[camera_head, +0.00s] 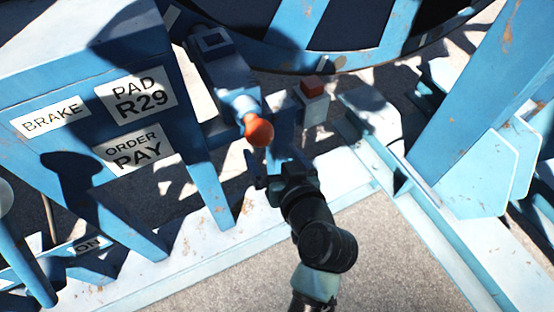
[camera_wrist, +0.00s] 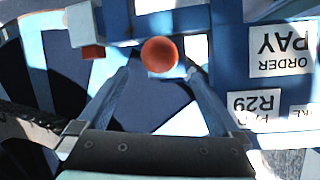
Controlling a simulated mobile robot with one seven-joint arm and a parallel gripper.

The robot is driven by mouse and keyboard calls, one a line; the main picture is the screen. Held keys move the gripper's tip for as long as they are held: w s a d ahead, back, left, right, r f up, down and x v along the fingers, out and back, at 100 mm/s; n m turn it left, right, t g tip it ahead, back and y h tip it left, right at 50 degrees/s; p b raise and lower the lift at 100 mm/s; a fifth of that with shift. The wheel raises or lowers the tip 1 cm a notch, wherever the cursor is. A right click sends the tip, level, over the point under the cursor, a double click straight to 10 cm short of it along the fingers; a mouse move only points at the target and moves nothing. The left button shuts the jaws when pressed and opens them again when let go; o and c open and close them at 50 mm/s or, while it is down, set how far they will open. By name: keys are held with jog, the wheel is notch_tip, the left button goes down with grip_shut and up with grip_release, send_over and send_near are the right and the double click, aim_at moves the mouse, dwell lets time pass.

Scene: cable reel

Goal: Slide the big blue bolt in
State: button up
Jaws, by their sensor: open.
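The big blue bolt (camera_head: 238,101) lies in a blue housing (camera_head: 213,58) beside the labelled panel in the head view. Its near end carries a round orange knob (camera_head: 259,132). My gripper (camera_head: 263,172) is just below the knob in that view, open and empty. In the wrist view the orange knob (camera_wrist: 160,54) sits just beyond and between the tips of my two spread fingers (camera_wrist: 159,72). I see no clear contact. How far the bolt is in its housing cannot be told.
A panel (camera_head: 84,115) with BRAKE, PAD R29 and ORDER PAY labels stands at left. The big blue reel (camera_head: 300,25) is behind. Blue frame rails (camera_head: 440,218) run at right; the floor in front is open.

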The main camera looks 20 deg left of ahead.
jog(key=v, duration=0.2)
jog(key=shift+s+d+r, duration=0.1)
jog(key=shift+s+d, duration=0.1)
dwell(0.4)
jog(key=w+d+r+m+t+h+p, duration=0.1)
jog(key=w+d+r+t, duration=0.15)
jog(key=r, duration=0.65)
jog(key=w+d+r+t+h+p, duration=0.1)
jog(key=w+d+r+t, duration=0.15)
jog(key=r, duration=0.65)
jog(key=w+d+r+m+t+h+p, duration=0.1)
jog(key=w+d+r+t, duration=0.15)
jog(key=r, duration=0.75)
jog(key=s+d+r+m+t+h+p, duration=0.1)
jog(key=s+d+r+t+h, duration=0.1)
jog(key=r, duration=0.7)
jog(key=s+d+r+m+t+h+p, duration=0.1)
jog(key=s+r+t, duration=0.4)
jog(key=r, duration=0.5)
jog(key=s+d+r+m+t+h+p, duration=0.1)
jog(key=s+d+r+m+t+h, duration=0.1)
jog(key=r, duration=0.7)
jog(key=shift+s+d+r+m+t+h, duration=0.3)
jog(key=shift+s+d+t+h, duration=0.45)
jog(key=shift+s, duration=0.35)
